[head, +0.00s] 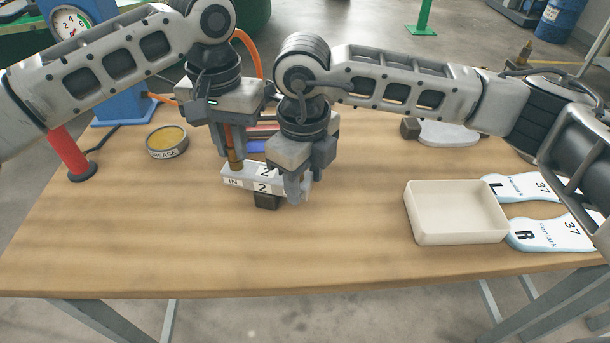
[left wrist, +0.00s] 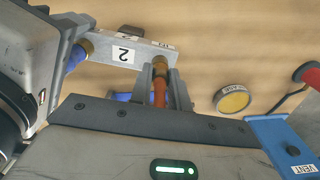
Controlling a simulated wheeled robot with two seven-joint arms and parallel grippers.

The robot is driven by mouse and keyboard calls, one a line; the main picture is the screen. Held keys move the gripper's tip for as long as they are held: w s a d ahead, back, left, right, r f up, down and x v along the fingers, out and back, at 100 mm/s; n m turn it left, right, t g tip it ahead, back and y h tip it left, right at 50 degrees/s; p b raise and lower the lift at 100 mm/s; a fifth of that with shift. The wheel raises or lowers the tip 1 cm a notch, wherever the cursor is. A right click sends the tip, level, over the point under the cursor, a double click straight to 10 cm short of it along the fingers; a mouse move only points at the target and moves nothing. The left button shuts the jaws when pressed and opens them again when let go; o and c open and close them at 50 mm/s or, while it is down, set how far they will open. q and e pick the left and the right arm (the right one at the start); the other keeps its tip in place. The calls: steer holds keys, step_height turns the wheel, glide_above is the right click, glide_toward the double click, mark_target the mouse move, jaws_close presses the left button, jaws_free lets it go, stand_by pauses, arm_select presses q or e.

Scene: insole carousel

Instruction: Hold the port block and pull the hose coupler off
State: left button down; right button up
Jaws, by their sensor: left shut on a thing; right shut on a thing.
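The pale grey port block (head: 248,182), marked IN and 2, sits on a dark foot (head: 266,201) near the table's middle; it also shows in the left wrist view (left wrist: 140,60). My right gripper (head: 291,187) is shut on the block's right end and hides part of it. My left gripper (head: 233,150) is shut on the brass hose coupler (head: 235,165), with its orange hose, at the IN end. In the left wrist view, the coupler (left wrist: 166,76) stands between the left fingers (left wrist: 162,82) against the block. I cannot tell whether it is fully seated.
A grease tin (head: 167,142) and a red post (head: 71,154) are at left, by a blue gauge stand (head: 122,104). A cream tray (head: 455,240) and insoles (head: 548,233) lie at right. A blue hose (left wrist: 76,57) is beside the block. The front table is clear.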

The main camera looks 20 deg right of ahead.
mark_target(229, 133)
steer(key=shift+f, duration=0.1)
arm_select(q)
steer(key=shift+r, duration=2.95)
step_height(229, 133, up, 7)
arm_select(e)
steer(key=o, duration=1.4)
steer(key=shift+c, duration=0.2)
